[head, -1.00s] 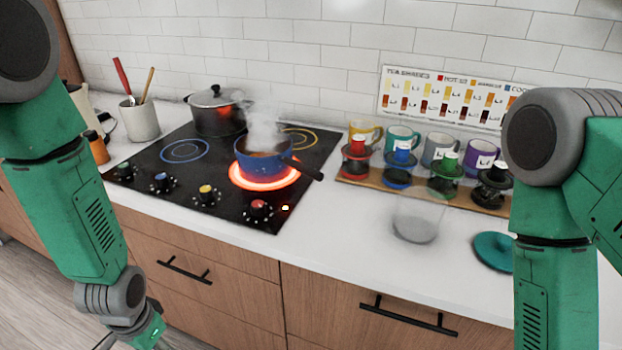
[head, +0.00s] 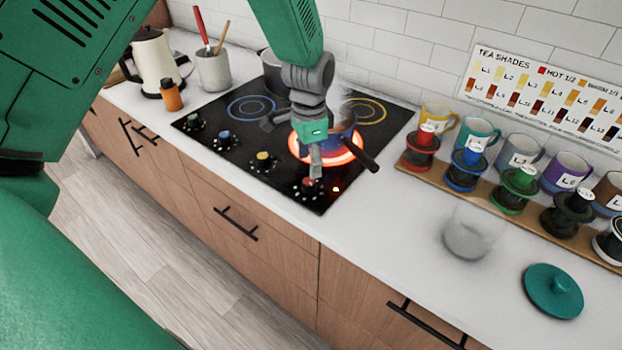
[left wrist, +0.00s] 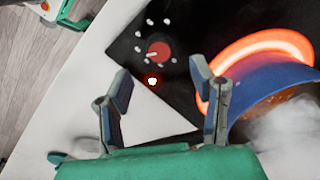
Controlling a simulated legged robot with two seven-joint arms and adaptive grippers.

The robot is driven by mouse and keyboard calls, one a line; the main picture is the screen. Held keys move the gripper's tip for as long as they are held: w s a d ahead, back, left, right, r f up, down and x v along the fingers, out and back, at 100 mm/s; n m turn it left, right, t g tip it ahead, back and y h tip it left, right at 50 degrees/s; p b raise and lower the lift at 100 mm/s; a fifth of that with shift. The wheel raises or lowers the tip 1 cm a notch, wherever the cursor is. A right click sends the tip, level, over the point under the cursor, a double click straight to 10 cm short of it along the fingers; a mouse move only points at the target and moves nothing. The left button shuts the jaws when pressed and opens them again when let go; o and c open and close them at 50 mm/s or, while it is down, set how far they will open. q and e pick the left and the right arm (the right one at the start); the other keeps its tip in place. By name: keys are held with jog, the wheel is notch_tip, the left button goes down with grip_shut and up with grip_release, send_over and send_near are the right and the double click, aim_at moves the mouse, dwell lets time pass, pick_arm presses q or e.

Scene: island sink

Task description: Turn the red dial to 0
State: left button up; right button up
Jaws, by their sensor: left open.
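The red dial (left wrist: 158,52) is on the front corner of the black cooktop, with white marks around it and a lit indicator beside it. In the head view the red dial (head: 309,185) is partly covered by a finger of my left gripper (head: 292,148). In the left wrist view my left gripper (left wrist: 163,108) is open and empty, its two fingers apart, with the dial beyond the fingertips. I cannot tell if a finger touches it. The burner (head: 350,152) glows orange-red under a blue pot (left wrist: 275,88), which is partly hidden behind my gripper in the head view. My right gripper is not in view.
Yellow (head: 263,160), blue (head: 225,138) and green (head: 193,120) dials line the cooktop's front edge. The pot's dark handle (head: 362,155) points towards the front right. A glass jar (head: 470,235) and a teal lid (head: 553,290) stand on the white counter at right.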

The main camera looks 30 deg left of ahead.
aim_at(310, 181)
pick_arm(q)
jog(key=f, duration=0.5)
jog(key=shift+d+f, duration=0.25)
jog(key=shift+f, duration=0.05)
jog(key=shift+a+f, duration=0.6)
jog(key=shift+f, duration=0.05)
jog(key=shift+d+r, duration=0.1)
jog(key=shift+d, duration=0.25)
jog(key=c, duration=1.1)
jog(key=shift+d, duration=0.1)
jog(key=shift+c, duration=0.2)
